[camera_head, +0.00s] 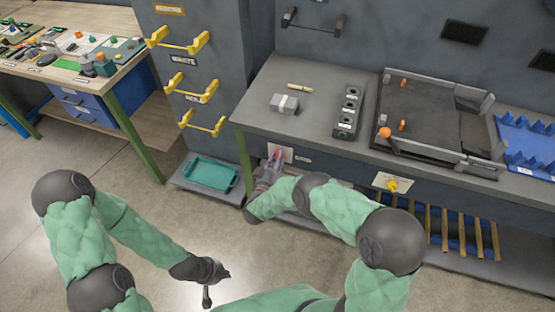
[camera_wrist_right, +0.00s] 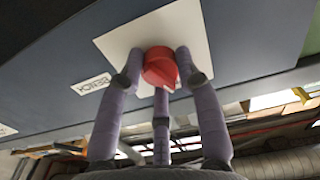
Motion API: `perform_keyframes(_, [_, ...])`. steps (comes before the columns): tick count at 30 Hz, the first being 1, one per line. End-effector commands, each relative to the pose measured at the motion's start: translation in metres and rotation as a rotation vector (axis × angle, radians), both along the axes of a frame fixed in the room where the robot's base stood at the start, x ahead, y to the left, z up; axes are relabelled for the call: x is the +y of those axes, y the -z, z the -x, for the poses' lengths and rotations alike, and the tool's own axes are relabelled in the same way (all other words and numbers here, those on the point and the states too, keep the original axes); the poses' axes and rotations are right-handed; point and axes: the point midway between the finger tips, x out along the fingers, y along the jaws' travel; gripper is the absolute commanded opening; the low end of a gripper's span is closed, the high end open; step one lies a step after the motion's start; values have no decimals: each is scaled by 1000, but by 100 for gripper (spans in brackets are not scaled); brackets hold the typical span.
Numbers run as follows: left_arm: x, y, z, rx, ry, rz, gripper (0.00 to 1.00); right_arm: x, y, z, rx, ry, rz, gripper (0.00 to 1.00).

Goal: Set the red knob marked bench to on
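The red knob (camera_wrist_right: 160,67) sits on a pale square plate (camera_wrist_right: 185,35) on the dark front of the workbench. A label reading BENCH (camera_wrist_right: 91,84) is beside the plate. In the head view the knob (camera_head: 278,155) shows just past my right gripper (camera_head: 272,165). In the right wrist view the fingers of my right gripper (camera_wrist_right: 159,75) surround the knob at its left, right and lower sides. A small gap shows at the left finger, so the grip looks open around it. My left gripper (camera_head: 215,285) is low over the floor, empty, with its fingers apart.
A yellow knob (camera_head: 392,185) is further right on the same bench front. The bench top (camera_head: 315,80) holds a grey block, a switch box (camera_head: 348,110) and a dark fixture. A teal tray (camera_head: 211,174) lies low at left, below yellow drawer handles.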

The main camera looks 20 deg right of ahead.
Motion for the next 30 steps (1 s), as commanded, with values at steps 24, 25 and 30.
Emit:
perform_keyframes(24, [0,16,0,0,0,0,0,1,3,0,-237,-2,-359,2])
perform_keyframes(25, [0,17,0,0,0,0,0,1,3,0,-251,-2,-379,2])
perform_keyframes(30, [0,22,0,0,0,0,0,1,3,0,-325,-2,-488,2])
